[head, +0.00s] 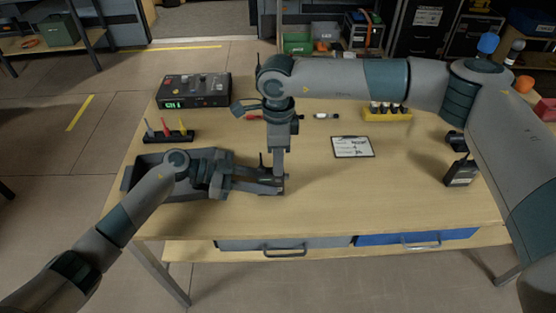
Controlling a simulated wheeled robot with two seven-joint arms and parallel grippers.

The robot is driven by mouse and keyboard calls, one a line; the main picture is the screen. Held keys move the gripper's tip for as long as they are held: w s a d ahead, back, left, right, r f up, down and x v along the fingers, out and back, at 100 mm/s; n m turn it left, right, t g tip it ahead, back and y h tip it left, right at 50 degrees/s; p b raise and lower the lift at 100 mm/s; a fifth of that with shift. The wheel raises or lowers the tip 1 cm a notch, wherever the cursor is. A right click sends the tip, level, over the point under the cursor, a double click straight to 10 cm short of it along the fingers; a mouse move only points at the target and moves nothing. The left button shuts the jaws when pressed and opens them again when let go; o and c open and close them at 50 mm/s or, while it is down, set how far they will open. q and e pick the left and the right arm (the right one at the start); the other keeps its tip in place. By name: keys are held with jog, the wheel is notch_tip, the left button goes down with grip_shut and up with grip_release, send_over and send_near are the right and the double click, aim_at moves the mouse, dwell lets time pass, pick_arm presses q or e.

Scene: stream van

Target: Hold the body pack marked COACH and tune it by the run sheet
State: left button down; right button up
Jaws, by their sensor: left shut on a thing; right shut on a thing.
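A small dark body pack (268,181) with a thin upright antenna is at the table's front middle, mostly hidden by my grippers; its label cannot be read. My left gripper (272,184) reaches in from the left, beside the grey tray, and is shut on the pack. My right gripper (279,174) points straight down at the pack's right end and is shut there; it appears to grip the pack, though the contact is too small to see clearly. The run sheet (352,147) lies on a clipboard right of the grippers, its handwriting too small to read.
A dark tray (133,178) lies left behind my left gripper. Behind it are a rack of coloured tools (168,137) and a box with a green display (193,91). A yellow block (387,115) stands at the back, a black handset (460,172) at right. The front right tabletop is clear.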

jog(key=shift+n, duration=1.1)
jog(key=shift+n, duration=1.4)
jog(key=shift+n, duration=0.5)
jog(key=o, duration=0.6)
jog(key=shift+o, duration=0.2)
jog(key=shift+r, duration=0.15)
